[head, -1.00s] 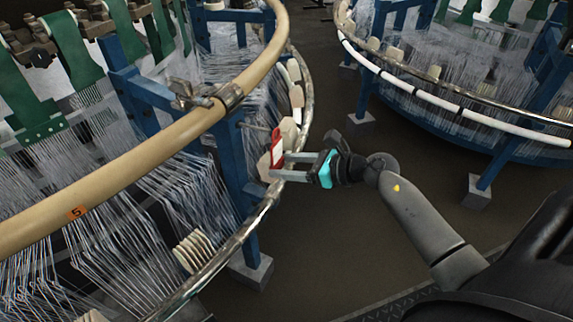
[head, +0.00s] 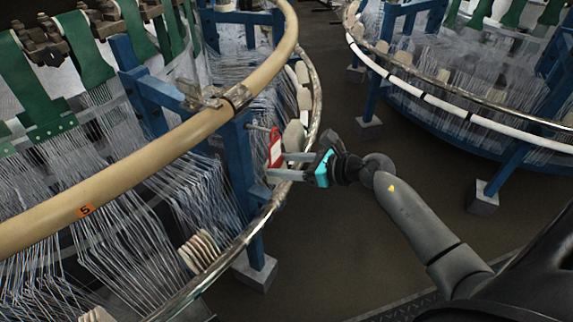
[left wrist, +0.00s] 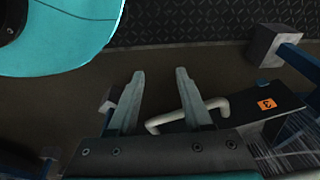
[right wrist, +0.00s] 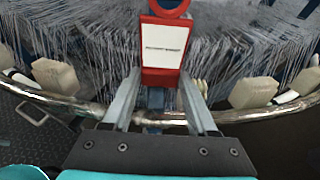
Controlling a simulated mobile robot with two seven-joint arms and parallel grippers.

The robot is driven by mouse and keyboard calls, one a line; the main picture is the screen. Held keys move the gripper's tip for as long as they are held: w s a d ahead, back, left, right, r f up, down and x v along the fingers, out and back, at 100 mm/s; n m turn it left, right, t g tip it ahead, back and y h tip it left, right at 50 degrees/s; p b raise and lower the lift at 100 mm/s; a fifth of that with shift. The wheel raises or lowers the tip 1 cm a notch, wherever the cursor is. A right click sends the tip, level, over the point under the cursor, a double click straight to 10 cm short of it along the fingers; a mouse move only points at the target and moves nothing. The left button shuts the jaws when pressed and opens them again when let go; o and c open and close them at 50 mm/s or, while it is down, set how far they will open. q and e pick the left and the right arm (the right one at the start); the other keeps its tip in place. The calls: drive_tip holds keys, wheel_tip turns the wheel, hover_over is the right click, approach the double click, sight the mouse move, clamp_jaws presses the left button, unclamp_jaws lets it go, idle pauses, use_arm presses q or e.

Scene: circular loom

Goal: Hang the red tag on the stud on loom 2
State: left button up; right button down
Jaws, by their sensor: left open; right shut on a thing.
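The red tag (head: 275,149) with a white label is held by my right gripper (head: 281,166), beside the near loom's rim. In the right wrist view the tag (right wrist: 163,52) stands between the two fingertips (right wrist: 160,78), its red ring at the top. The stud (head: 258,128) is a thin dark peg sticking out from a blue loom post. Its outer end meets the tag's top in the head view; I cannot tell whether it passes through the ring. My left gripper (left wrist: 160,76) is open and empty, above the dark floor.
The near loom has a tan ring (head: 130,160), a metal rail (head: 235,249) and a blue post (head: 240,170). Pale blocks (head: 294,133) sit along its rail beside the tag. Another loom (head: 450,100) stands at the right. Dark floor between them is clear.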

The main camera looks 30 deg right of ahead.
idle(0.3)
drive_tip(key=shift+w+a, duration=0.1)
drive_tip(key=shift+w, duration=0.1)
drive_tip(key=shift+f, duration=0.25)
drive_tip(key=shift+c, duration=0.5)
unclamp_jaws()
drive_tip(key=p+v, duration=0.1)
drive_tip(key=v, duration=0.8)
drive_tip(key=shift+f, duration=0.3)
drive_tip(key=shift+s, duration=0.15)
idle(0.5)
